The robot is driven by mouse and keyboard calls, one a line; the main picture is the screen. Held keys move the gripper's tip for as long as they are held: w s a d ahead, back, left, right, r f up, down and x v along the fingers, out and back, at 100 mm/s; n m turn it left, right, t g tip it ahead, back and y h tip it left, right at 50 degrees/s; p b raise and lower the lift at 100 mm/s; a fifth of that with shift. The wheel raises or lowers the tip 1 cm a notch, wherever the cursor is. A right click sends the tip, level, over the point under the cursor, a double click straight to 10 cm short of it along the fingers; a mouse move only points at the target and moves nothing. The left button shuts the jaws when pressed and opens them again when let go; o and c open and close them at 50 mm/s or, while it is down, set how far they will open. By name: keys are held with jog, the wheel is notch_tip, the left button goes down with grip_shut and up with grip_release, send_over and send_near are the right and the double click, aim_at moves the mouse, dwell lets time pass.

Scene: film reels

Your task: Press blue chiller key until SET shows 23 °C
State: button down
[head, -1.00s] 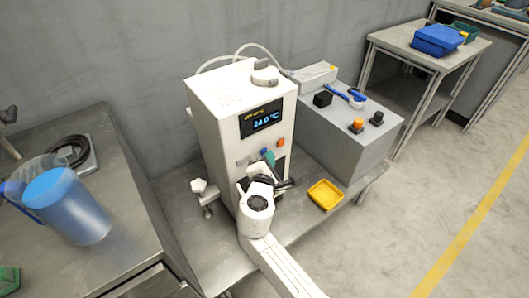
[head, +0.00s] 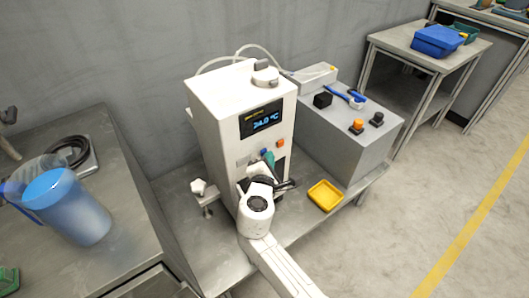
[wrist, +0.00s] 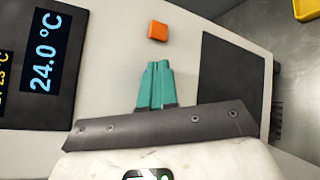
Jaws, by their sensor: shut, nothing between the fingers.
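The white chiller (head: 217,125) stands on the bench with a dark display (head: 261,119). The display's large blue digits read 24.0 °C, also in the wrist view (wrist: 42,50). A small yellow line at the left edge there, partly cut off, seems to end in 23 °C. The blue key (head: 264,152) shows just above my teal fingertips in the head view; in the wrist view it is hidden. The orange key (head: 280,142) is right of it and shows clear of the fingers in the wrist view (wrist: 158,31). My gripper (head: 268,156) is shut and empty, its tips close to the panel (wrist: 158,65); contact cannot be told.
A yellow tray (head: 325,195) lies on the bench right of my arm. A grey box (head: 350,135) with black and orange knobs stands right of the chiller. A white clamp or valve (head: 201,190) sticks out at left. A blue jug (head: 67,208) stands on the left bench.

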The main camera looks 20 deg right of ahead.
jog(key=shift+s+d, duration=0.2)
jog(key=shift+s, duration=0.4)
jog(key=shift+p, duration=0.3)
jog(key=shift+s+d+p, duration=0.25)
jog(key=shift+s+p, duration=0.05)
jog(key=shift+s, duration=0.5)
jog(key=shift+s+d+p, duration=0.25)
jog(key=shift+s, duration=0.55)
jog(key=shift+s+d+p, duration=0.25)
jog(key=shift+s+p, duration=0.05)
jog(key=shift+s, duration=0.5)
jog(key=s+d+m+g+p, duration=0.35)
jog(key=s+d+m, duration=0.25)
jog(key=s, duration=0.2)
jog(key=s+d+m+g+p, duration=0.2)
jog(key=s+d+m+g, duration=0.3)
jog(key=s, duration=0.3)
jog(key=s+a+r+m+g+y+p, duration=0.1)
jog(key=s+m+g+y+p, duration=0.1)
jog(key=s, duration=0.8)
jog(key=s+a+r+m+g+y+p, duration=0.1)
jog(key=s+m+y, duration=0.3)
jog(key=s, duration=0.6)
jog(key=shift+a+r+m+g+y+p, duration=0.2)
jog(key=shift+a+m+g+y+p, duration=0.3)
jog(key=shift+m, duration=0.7)
